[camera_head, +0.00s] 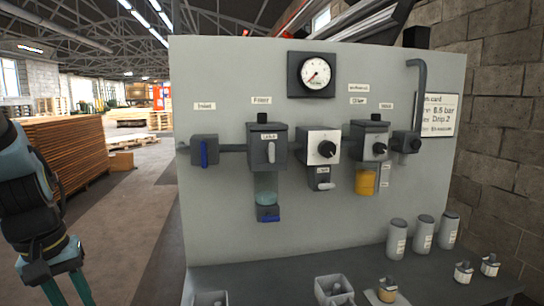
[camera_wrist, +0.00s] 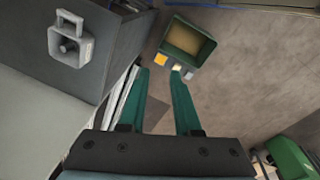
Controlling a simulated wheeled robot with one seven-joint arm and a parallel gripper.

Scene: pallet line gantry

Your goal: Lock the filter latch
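The filter unit (camera_head: 283,135) is a dark grey block under a "Filter" label on the panel. A small light-grey latch lever (camera_head: 271,153) hangs roughly vertical on its front, below a small label. A teal bowl (camera_head: 265,198) with a blue lever (camera_head: 268,218) at its foot sits below the block. The picture is too small to tell whether the latch is engaged. My gripper (camera_head: 68,287) is low at the far left, well away from the panel. In the wrist view its two green fingers (camera_wrist: 160,72) are apart with nothing between them. The filter does not show there.
The grey panel (camera_head: 220,235) also bears a blue-handled inlet valve (camera_head: 204,151), a gauge (camera_head: 317,74), a knobbed regulator (camera_head: 319,147) and an amber-bowled oiler (camera_head: 366,182). Grey cylinders (camera_head: 423,234) stand on the ledge. A green bin (camera_wrist: 187,42) is on the floor.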

